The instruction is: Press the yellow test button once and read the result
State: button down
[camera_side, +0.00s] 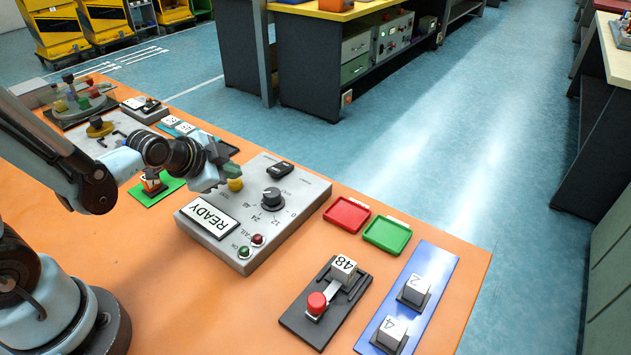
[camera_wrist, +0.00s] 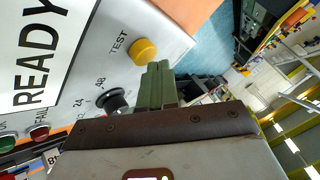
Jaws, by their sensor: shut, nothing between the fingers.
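The grey test box (camera_side: 208,246) stands on the orange bench with a white display reading READY (camera_side: 211,220). The yellow test button (camera_side: 235,185) is on its upper left, beside my gripper (camera_side: 232,170). In the wrist view the yellow button (camera_wrist: 144,51), labelled TEST, lies just beyond the tips of my green fingers (camera_wrist: 160,68). My fingers are shut and empty. Whether they touch the button I cannot tell. A black dial (camera_side: 272,198) with 0, 12, 24 and 48 marks sits on the box. A green lamp (camera_side: 244,252) and a red lamp (camera_side: 258,240) are at its front.
A red tray (camera_side: 347,215) and a green tray (camera_side: 387,235) lie right of the box. A slotted fixture with a red knob (camera_side: 317,303) and a block marked 48 (camera_side: 343,268) stands in front. A blue board (camera_side: 437,284) holds blocks 2 and 4. A black switch (camera_side: 281,169) is on the box.

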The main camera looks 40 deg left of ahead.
aim_at(232, 185)
jog(key=shift+f, duration=0.5)
dwell(0.5)
jog(key=shift+r, duration=0.95)
jog(key=shift+r, duration=2.5)
jog(key=s+d+r+n+g+h, duration=0.1)
jog(key=s+d+r+n+g, duration=0.1)
jog(key=s+n, duration=0.5)
jog(key=shift+s+d+r+n, duration=0.2)
jog(key=shift+s+d+n, duration=0.15)
jog(key=shift+d, duration=0.5)
